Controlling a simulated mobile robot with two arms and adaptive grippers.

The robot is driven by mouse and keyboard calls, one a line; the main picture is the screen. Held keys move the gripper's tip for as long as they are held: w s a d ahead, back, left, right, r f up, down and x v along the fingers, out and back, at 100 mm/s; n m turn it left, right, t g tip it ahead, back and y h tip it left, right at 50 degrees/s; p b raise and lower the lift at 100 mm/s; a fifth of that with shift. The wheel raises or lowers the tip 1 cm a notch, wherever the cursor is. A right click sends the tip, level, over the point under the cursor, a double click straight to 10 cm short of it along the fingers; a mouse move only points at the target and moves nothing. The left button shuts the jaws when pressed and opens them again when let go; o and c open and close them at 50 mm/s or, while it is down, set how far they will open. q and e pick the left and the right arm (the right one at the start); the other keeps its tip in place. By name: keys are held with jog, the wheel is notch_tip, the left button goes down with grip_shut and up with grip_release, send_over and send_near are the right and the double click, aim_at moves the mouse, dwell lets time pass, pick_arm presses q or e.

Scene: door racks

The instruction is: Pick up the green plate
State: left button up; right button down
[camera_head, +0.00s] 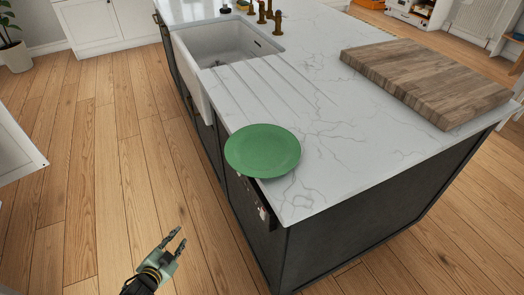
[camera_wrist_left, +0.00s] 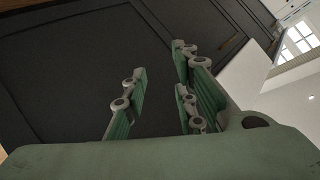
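The green plate (camera_head: 262,150) lies at the near left corner of the white marble counter (camera_head: 330,150), its left rim jutting out past the counter's edge. My left gripper (camera_head: 179,237) is low in the head view, over the wood floor, to the left of and nearer than the plate, and apart from it. In the left wrist view its fingers (camera_wrist_left: 160,75) are spread with nothing between them, facing dark cabinet fronts. The plate does not show in the left wrist view. My right gripper is in neither view.
A white sink (camera_head: 222,48) with brass taps (camera_head: 268,12) is set in the counter behind the plate. A thick wooden board (camera_head: 425,78) lies at the right. The dark island side (camera_head: 350,220) drops below the counter edge. The floor on the left is clear.

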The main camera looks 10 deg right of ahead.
pick_arm(q)
jog(key=w+d+r+m+h, duration=0.2)
jog(key=w+r, duration=0.1)
jog(key=r, duration=0.3)
jog(key=w+d+r+m+t+h, duration=0.1)
jog(key=w+d+r+m+h, duration=0.15)
jog(key=r, duration=0.35)
jog(key=w+d+r+m+h, duration=0.1)
jog(key=w+r+m, duration=0.25)
jog(key=r, duration=0.35)
jog(key=m+g+h, duration=0.5)
jog(key=m+g, duration=0.4)
jog(key=m, duration=0.8)
send_near(228, 143)
jog(key=d, duration=0.2)
jog(key=shift+y, duration=0.25)
jog(key=x, duration=0.2)
jog(key=p+x, duration=0.1)
jog(key=x, duration=0.2)
jog(key=p+x, duration=0.1)
jog(key=x, duration=0.2)
jog(key=shift+w+a, duration=0.15)
jog(key=shift+w, duration=0.15)
jog(key=shift+f, duration=0.15)
grip_shut()
